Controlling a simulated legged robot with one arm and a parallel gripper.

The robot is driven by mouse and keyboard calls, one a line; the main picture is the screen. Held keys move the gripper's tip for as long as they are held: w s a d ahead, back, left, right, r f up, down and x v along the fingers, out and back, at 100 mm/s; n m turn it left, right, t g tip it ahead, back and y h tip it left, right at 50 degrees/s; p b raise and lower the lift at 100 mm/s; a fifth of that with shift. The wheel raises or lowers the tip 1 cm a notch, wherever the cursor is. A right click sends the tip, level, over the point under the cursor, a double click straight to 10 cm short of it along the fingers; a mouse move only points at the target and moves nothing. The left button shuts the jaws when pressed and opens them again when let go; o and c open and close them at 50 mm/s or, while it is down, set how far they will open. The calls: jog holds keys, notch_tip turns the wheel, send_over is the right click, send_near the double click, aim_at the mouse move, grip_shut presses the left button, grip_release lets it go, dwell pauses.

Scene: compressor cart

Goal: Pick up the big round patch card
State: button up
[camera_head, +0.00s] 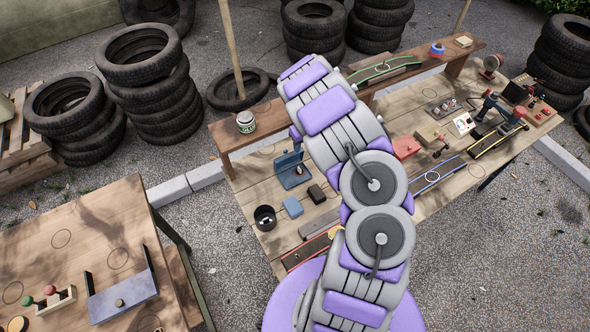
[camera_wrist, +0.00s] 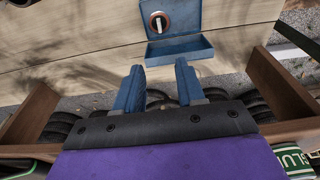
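A small blue box (camera_wrist: 180,46) with its lid open lies on the wooden bench in the wrist view. A dark round piece with an orange-red ring and a pale strip (camera_wrist: 158,22) shows against one panel of it; it may be the big round patch card, but I cannot tell for sure. The blue box also shows in the head view (camera_head: 291,173), left of my arm. My gripper (camera_wrist: 158,82) has its two blue fingers spread with nothing between them, apart from the box.
The bench (camera_head: 262,185) holds a black cup (camera_head: 265,217), a blue block (camera_head: 292,207) and a dark block (camera_head: 317,194) near the box. A raised shelf (camera_head: 225,135) with a labelled tin (camera_head: 246,122) runs along the back. Tyre stacks (camera_head: 150,85) stand behind.

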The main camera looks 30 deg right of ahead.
jog(key=b, duration=0.2)
send_over(299, 169)
jog(key=d, duration=0.1)
jog(key=f, duration=1)
jog(key=shift+s+d+f, duration=0.1)
jog(key=shift+s+f, duration=0.1)
jog(key=shift+f, duration=0.2)
jog(key=shift+a+f+b, duration=0.35)
jog(key=shift+a+f, duration=0.1)
jog(key=shift+f, duration=0.15)
notch_tip(299, 169, down, 5)
jog(key=shift+w+d+b, duration=0.15)
jog(key=shift+b, duration=0.85)
jog(key=shift+a, duration=0.3)
jog(key=shift+c, duration=1)
jog(key=shift+d+f, duration=0.1)
jog(key=shift+f, duration=0.1)
jog(key=shift+c, duration=1.4)
jog(key=shift+r, duration=0.1)
grip_shut()
